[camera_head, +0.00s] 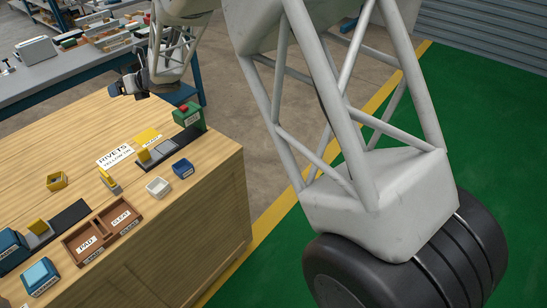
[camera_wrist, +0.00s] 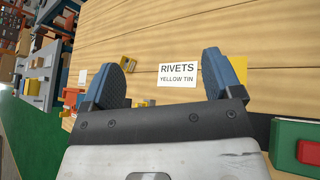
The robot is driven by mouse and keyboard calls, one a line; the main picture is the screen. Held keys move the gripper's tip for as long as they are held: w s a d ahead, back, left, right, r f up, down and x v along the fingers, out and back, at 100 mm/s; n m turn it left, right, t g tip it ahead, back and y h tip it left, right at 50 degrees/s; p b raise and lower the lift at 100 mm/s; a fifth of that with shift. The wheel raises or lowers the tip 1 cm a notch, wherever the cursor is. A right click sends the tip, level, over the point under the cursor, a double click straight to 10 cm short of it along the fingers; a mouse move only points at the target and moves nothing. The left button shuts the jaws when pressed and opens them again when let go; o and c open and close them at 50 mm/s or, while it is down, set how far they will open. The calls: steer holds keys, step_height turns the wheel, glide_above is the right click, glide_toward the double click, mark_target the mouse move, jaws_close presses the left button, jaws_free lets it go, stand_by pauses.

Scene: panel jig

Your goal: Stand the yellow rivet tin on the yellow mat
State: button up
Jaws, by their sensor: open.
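The yellow tin (camera_head: 57,180) appears as a small open-topped yellow box on the wooden bench, left of the white "RIVETS YELLOW TIN" card (camera_head: 115,156). The yellow mat (camera_head: 147,135) lies flat just right of the card; in the wrist view the mat (camera_wrist: 241,68) is partly hidden by my right finger. My gripper (camera_head: 128,87) is at the bench's far edge in the head view. In the wrist view my gripper (camera_wrist: 168,80) is open and empty, the card showing between its fingers.
A yellow-and-grey piece (camera_head: 109,180) stands below the card. A green box with a red top (camera_head: 189,115) stands at the bench's right end. A brown two-part tray (camera_head: 102,230), a white bin (camera_head: 158,187) and a blue bin (camera_head: 183,168) line the near side. Bare wood surrounds the tin.

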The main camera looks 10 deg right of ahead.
steer(key=s+d+r+m+t+h, duration=0.1)
steer(key=d+r+m+t+h, duration=0.2)
steer(key=d+m, duration=0.5)
steer(key=s+d+r+m+t+h, duration=0.15)
steer(key=d+r+m, duration=0.35)
steer(key=d, duration=0.7)
steer(key=s+d+r+m+t+h, duration=0.25)
steer(key=d+r+m, duration=0.25)
steer(key=d, duration=0.5)
steer(key=s+d+m+g+h, duration=0.55)
steer(key=s+d+m, duration=1.05)
steer(key=s+d, duration=0.5)
steer(key=s+d+f+m+g, duration=0.2)
steer(key=s+m, duration=0.3)
steer(key=s, duration=0.6)
steer(key=s+d+f+m+g, duration=0.2)
steer(key=s+m, duration=0.3)
steer(key=s, duration=0.6)
steer(key=shift+s+d+f+m, duration=0.2)
steer(key=shift+d+f+m, duration=0.1)
steer(key=shift+f, duration=0.1)
steer(key=shift+o, duration=0.4)
steer(key=shift+w, duration=0.1)
